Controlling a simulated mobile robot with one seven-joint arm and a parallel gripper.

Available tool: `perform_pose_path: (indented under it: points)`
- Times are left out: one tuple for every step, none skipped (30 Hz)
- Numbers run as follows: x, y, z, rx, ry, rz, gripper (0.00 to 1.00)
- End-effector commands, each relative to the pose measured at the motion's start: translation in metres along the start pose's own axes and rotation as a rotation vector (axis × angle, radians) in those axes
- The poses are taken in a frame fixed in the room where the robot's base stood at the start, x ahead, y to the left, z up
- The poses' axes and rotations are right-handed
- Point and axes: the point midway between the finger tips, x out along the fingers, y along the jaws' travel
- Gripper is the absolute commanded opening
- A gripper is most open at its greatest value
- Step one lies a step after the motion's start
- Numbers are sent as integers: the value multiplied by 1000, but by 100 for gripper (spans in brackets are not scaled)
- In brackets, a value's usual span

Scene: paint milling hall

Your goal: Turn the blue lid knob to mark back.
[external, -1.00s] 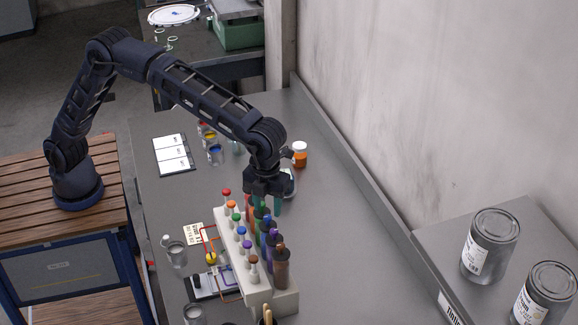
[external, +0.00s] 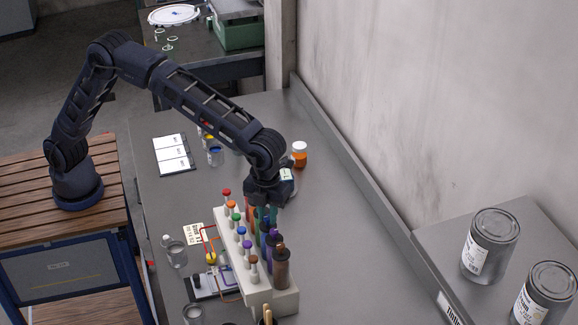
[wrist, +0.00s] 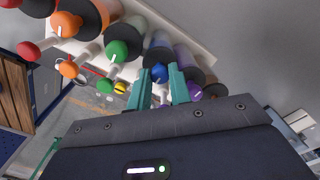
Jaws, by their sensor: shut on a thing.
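My gripper (wrist: 163,78) has its two teal fingers on either side of the blue lid knob (wrist: 159,72) in the wrist view and is shut on it. A short pale mark shows on the knob, but its exact direction is too small to tell. The knob tops one of the dark jars in a pale rack (external: 287,298). In the external view my gripper (external: 266,213) is low over the rack's far part and hides the blue knob. An orange lid knob (wrist: 66,24) and a green one (wrist: 117,50), with pale marks, are in the same row.
A second row of small coloured knobs, including a red one (external: 227,192), runs close along the rack's left side. A purple knob (wrist: 195,92) is close to my right finger. An orange-brown jar (external: 300,156) stands behind. The bench to the right is clear.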

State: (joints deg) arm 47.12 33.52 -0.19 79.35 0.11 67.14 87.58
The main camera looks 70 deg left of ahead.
Motion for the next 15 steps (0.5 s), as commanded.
perform_pose_path:
  points:
    - [0,0,0,-3,0,-1,0]
    - [0,0,0,-6,0,-1,0]
    - [0,0,0,-12,0,-1,0]
    - [0,0,0,-19,0,-1,0]
    - [0,0,0,-27,0,-1,0]
    - [0,0,0,-40,0,-1,0]
    - [0,0,0,-52,0,-1,0]
    - [0,0,0,-66,0,-1,0]
    - [0,0,0,-86,0,-1,0]
    - [0,0,1,-104,0,-1,0]
    - [0,0,1,-124,0,-1,0]
    - [-1,0,1,-152,0,-1,0]
    - [0,0,1,-174,0,-1,0]
    - [-1,0,1,-199,0,-1,0]
    - [-1,0,1,-232,0,-1,0]
